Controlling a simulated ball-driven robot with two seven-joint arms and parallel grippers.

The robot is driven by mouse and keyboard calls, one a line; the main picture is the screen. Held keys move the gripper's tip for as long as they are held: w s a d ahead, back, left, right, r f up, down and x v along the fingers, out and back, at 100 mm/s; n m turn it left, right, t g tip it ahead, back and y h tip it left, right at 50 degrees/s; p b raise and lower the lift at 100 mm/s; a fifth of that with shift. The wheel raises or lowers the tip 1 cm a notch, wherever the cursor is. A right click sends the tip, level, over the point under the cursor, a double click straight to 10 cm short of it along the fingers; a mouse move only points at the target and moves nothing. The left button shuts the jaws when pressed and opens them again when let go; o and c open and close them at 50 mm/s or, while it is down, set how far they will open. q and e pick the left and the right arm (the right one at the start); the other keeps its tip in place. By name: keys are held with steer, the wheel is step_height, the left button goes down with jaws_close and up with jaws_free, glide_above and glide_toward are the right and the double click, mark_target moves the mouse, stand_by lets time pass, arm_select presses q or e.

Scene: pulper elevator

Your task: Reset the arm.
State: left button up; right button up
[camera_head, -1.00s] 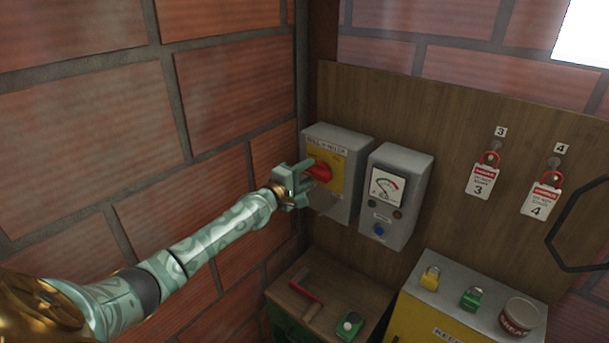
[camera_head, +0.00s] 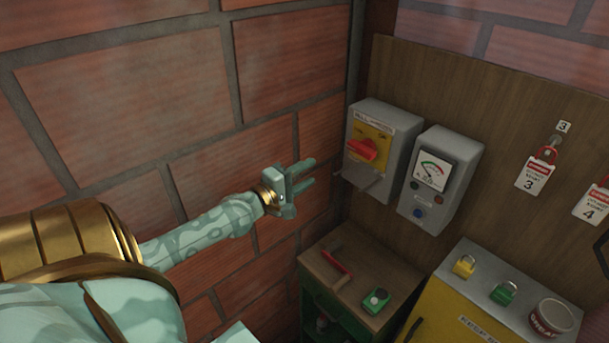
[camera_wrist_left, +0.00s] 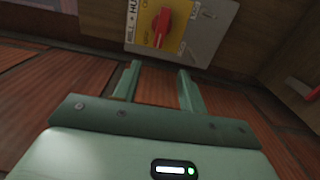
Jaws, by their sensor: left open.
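My left gripper (camera_head: 302,177) is open and empty, in front of the brick wall and to the left of the grey switch box. Its two fingers also show apart in the left wrist view (camera_wrist_left: 158,85). The red rotary handle (camera_head: 362,149) sits on a yellow plate on the grey switch box (camera_head: 398,118), apart from the fingers. The handle also shows in the left wrist view (camera_wrist_left: 162,27), beyond the fingertips. My left arm reaches in from the left. My right gripper is not in view.
A grey meter box (camera_head: 455,147) hangs beside the switch box. A yellow cabinet (camera_head: 440,306) with padlocks and a tin stands right. Lock tags (camera_head: 534,178) hang on the board.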

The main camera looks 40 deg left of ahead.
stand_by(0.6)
arm_select(q)
steer(key=s+a+f+m+g+y+b, duration=0.1)
steer(key=s+a+f+m+g+b, duration=0.25)
steer(key=f, duration=0.95)
steer(key=s+f+m+g+y+b, duration=0.15)
steer(key=s+f+m, duration=0.4)
steer(key=f, duration=0.75)
steer(key=s+a+f+m+g+y+b, duration=0.1)
steer(key=s+a+f+m+g+b, duration=0.25)
steer(key=f, duration=0.95)
steer(key=s+d+f+m+g+b, duration=0.3)
steer(key=s+d+f+b, duration=0.15)
steer(key=s+f, duration=0.6)
steer(key=s+d+f+m+g+b, duration=0.2)
steer(key=s+d+f+m+b, duration=0.35)
steer(key=f, duration=0.85)
steer(key=s+d+f+g+h+b, duration=0.2)
steer(key=s+d+f+b, duration=0.6)
steer(key=s+d+f, duration=0.6)
steer(key=shift+s+f+g, duration=0.45)
steer(key=shift+s+g, duration=0.1)
steer(key=shift+g, duration=0.3)
